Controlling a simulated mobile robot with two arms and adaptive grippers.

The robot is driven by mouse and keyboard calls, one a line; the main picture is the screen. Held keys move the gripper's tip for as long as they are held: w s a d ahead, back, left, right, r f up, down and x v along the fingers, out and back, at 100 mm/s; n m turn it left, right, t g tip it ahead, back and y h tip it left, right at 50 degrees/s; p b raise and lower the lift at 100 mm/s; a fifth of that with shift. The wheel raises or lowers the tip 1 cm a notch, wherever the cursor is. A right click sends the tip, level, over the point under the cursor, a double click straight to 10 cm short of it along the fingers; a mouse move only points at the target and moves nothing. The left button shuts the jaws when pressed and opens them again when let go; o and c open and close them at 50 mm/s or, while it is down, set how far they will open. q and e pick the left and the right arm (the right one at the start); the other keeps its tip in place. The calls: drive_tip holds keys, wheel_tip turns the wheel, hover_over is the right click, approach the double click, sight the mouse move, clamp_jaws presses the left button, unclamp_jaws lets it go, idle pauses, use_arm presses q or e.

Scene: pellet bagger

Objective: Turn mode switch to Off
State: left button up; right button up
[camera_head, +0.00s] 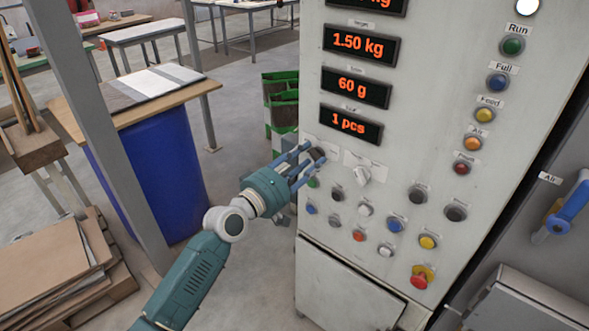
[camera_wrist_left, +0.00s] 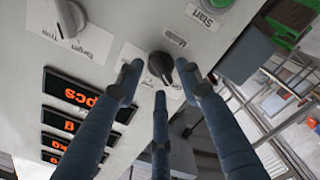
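The mode switch (camera_head: 317,154) is a dark rotary knob at the left edge of the light grey control panel (camera_head: 440,110). It also shows in the left wrist view (camera_wrist_left: 160,66), with a "Mode" label beside it. Its handle is tilted there, and the position it points to cannot be read. My left gripper (camera_head: 308,163) has its blue fingers spread around the knob. In the left wrist view the fingers (camera_wrist_left: 159,76) stand apart, with the knob between and just beyond their tips. Contact with the knob cannot be told. My right gripper is not in view.
A white knob (camera_head: 362,175) sits right of the mode switch. Several push buttons fill the rows below, with a red emergency stop (camera_head: 421,277) lower right. Orange displays (camera_head: 357,87) are above. A blue-handled valve (camera_head: 566,208) is at far right.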

use_arm(q)
drive_tip(key=v, duration=1.1)
drive_tip(key=s+a+f+g+y, duration=0.1)
drive_tip(key=a+f+g+y, duration=0.3)
drive_tip(key=f, duration=1.1)
drive_tip(key=s+a+f+t+y, duration=0.15)
drive_tip(key=a+f, duration=0.35)
drive_tip(key=f, duration=1)
drive_tip(key=s+a+f+m+g+y, duration=0.1)
drive_tip(key=s+a+f+g+y, duration=0.15)
drive_tip(key=s+f, duration=0.65)
drive_tip(key=s+a+f+m+g+y, duration=0.1)
drive_tip(key=s+a+f+g, duration=0.15)
drive_tip(key=s+f, duration=0.65)
drive_tip(key=s+a+f+m+g, duration=0.1)
drive_tip(key=s+f+m+g, duration=0.1)
drive_tip(key=s+f, duration=0.4)
drive_tip(key=s+f+m+g+y, duration=0.1)
drive_tip(key=s+f, duration=0.5)
drive_tip(key=s, duration=1)
drive_tip(key=s+a+f+m+g, duration=0.1)
drive_tip(key=s+f+m+g, duration=0.1)
drive_tip(key=s+f, duration=0.4)
drive_tip(key=s+g, duration=0.1)
drive_tip(key=s, duration=0.4)
drive_tip(key=shift+a+f+m+y, duration=0.3)
drive_tip(key=shift+a+f, duration=0.05)
drive_tip(key=shift+f, duration=0.05)
